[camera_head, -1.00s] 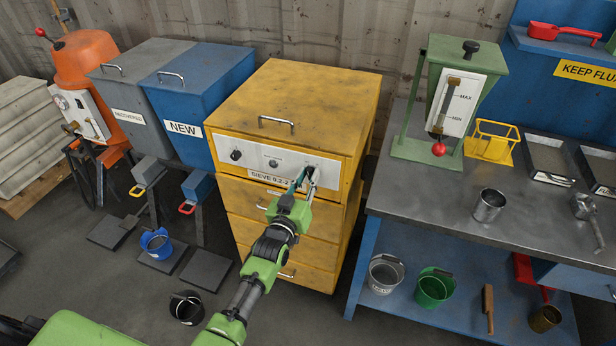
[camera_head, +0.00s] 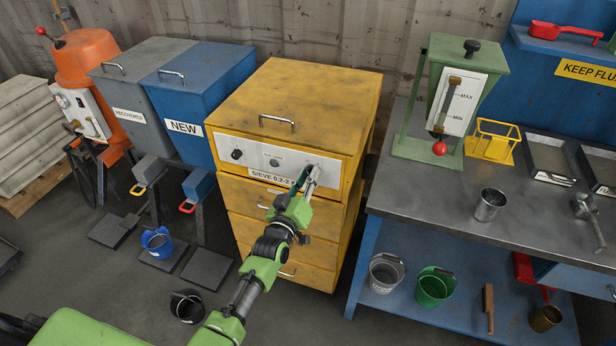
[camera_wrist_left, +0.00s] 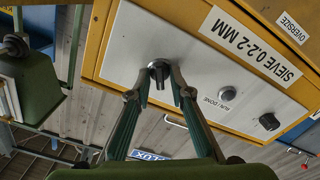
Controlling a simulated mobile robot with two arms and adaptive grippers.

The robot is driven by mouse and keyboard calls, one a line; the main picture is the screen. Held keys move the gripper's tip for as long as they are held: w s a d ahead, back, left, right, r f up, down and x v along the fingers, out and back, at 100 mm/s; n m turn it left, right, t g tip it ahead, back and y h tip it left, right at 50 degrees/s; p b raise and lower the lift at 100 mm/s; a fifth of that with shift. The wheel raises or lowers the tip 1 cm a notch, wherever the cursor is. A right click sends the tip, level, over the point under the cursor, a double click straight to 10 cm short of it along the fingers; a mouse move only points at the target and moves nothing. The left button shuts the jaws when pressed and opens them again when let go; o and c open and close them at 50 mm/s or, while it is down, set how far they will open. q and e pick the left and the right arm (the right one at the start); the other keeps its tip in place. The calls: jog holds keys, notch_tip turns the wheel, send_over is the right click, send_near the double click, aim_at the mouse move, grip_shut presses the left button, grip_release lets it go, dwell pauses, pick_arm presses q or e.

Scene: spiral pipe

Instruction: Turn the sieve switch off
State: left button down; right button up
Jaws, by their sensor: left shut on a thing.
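The yellow sieve cabinet (camera_head: 300,105) stands in the middle of the head view, with a pale control panel (camera_head: 255,160) across its upper front. My left gripper (camera_head: 312,172) is at the panel's right end. In the left wrist view, the left gripper (camera_wrist_left: 165,84) has its fingertips closed around a dark rotary switch (camera_wrist_left: 159,70). In the head view the fingers mostly hide this switch. The panel also has a round "RUN DONE" indicator (camera_wrist_left: 227,93) and another black knob (camera_wrist_left: 269,121), which shows in the head view (camera_head: 236,155) at the panel's left. My right gripper is not in view.
A blue "NEW" bin (camera_head: 205,85) stands to the cabinet's left. A metal-topped workbench (camera_head: 430,195) stands to its right, with a green-framed hopper (camera_head: 455,60) on it. A blue bucket (camera_head: 157,242) and a black bucket (camera_head: 187,306) are on the floor at left.

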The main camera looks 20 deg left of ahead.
pick_arm(q)
jog(key=shift+f, duration=0.1)
jog(key=c, duration=2.2)
grip_release()
jog(key=s, duration=1.2)
jog(key=shift+a, duration=0.2)
